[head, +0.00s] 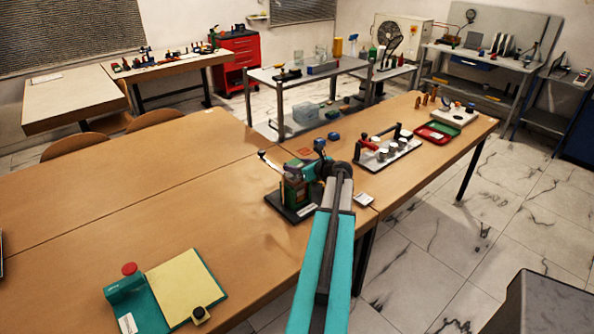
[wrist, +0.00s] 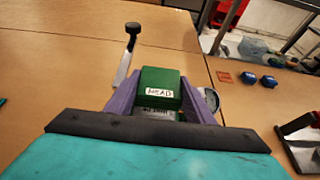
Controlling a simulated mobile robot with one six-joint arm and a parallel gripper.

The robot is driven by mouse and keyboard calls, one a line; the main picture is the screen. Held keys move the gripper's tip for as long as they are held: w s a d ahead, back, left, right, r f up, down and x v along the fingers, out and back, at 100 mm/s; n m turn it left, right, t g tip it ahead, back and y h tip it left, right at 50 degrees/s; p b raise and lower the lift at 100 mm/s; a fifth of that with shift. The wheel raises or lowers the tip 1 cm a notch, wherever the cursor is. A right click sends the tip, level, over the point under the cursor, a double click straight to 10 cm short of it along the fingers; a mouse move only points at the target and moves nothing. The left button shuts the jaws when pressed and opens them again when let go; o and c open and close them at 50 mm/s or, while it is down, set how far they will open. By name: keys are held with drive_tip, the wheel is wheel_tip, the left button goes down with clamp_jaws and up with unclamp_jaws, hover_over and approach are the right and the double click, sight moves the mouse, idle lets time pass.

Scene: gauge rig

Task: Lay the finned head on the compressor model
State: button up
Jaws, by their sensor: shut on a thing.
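The finned head is a green block marked HEAD (wrist: 160,88), held between the purple fingers of my gripper (wrist: 163,80). In the head view my gripper (head: 308,171) is over the compressor model (head: 293,194), a green-bodied unit on a dark base plate (head: 291,212) at the table's edge. A lever with a black knob (wrist: 130,48) sticks out at its left in the wrist view. A light label shows just under the head. My arm and fingers hide the underside of the head, so I cannot tell whether it touches the model.
Two blue knobs (wrist: 258,80) and an orange square (wrist: 224,77) lie beyond the model. A plate with a red-handled tool and metal cups (head: 388,152) stands to the right, with a red-and-green tray (head: 437,132) beyond. A teal stand with a yellow pad (head: 187,287) is front left.

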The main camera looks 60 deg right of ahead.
drive_tip(key=shift+f+p, duration=0.35)
drive_tip(key=shift+f, duration=0.85)
drive_tip(key=shift+f, duration=0.1)
drive_tip(key=o, duration=0.9)
drive_tip(key=shift+b+v, duration=1.5)
drive_tip(key=shift+v, duration=4.55)
drive_tip(key=shift+w, duration=0.1)
